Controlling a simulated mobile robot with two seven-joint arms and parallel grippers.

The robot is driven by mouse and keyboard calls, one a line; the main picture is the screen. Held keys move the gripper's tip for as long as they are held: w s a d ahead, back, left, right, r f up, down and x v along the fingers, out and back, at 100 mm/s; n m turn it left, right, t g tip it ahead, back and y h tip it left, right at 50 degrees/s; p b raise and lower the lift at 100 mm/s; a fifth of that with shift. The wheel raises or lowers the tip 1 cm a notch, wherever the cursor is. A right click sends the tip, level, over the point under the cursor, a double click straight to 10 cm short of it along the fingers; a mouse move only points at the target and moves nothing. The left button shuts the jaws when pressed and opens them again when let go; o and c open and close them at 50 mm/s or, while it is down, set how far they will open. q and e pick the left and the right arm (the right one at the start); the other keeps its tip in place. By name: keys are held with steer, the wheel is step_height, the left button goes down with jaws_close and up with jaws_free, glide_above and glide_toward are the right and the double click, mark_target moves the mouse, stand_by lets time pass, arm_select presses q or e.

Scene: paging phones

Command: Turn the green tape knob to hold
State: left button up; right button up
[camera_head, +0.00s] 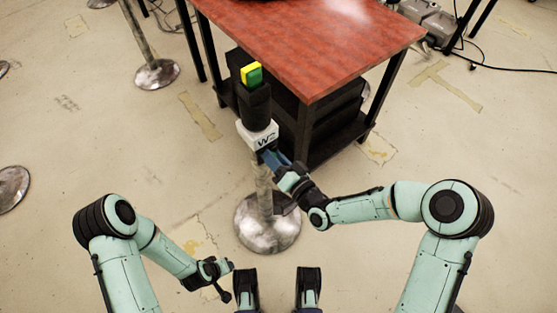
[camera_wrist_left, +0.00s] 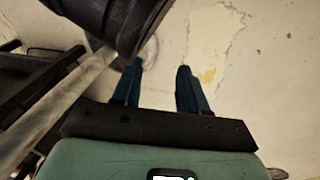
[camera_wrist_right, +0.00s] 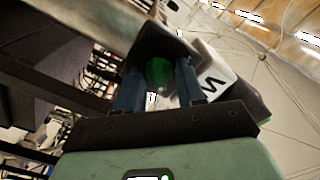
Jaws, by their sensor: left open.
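A green tape knob (camera_wrist_right: 158,72) shows in the right wrist view, under a dark housing beside a white block marked with a W (camera_wrist_right: 215,75). In the head view that white block (camera_head: 258,135) sits on a metal post, and the knob is hidden. My right gripper (camera_head: 272,158) is at the block's lower side. In the right wrist view its blue fingers (camera_wrist_right: 158,80) stand on either side of the knob, close to it; I cannot tell whether they press it. My left gripper (camera_head: 225,267) is low at the left, open and empty; its fingers (camera_wrist_left: 160,75) show spread.
A red-topped table (camera_head: 310,45) with dark shelves stands just behind and right of the post. A dark column with a yellow and green top (camera_head: 252,75) rises above the block. The round post base (camera_head: 267,230) rests on the floor.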

arm_select(q)
steer(key=r+p, duration=0.1)
steer(key=d+r+p, duration=0.1)
steer(key=r, duration=0.1)
steer(key=shift+d, duration=0.1)
arm_select(e)
steer(key=v, duration=1.3)
steer(key=shift+s+d, duration=0.1)
steer(key=shift+s, duration=0.05)
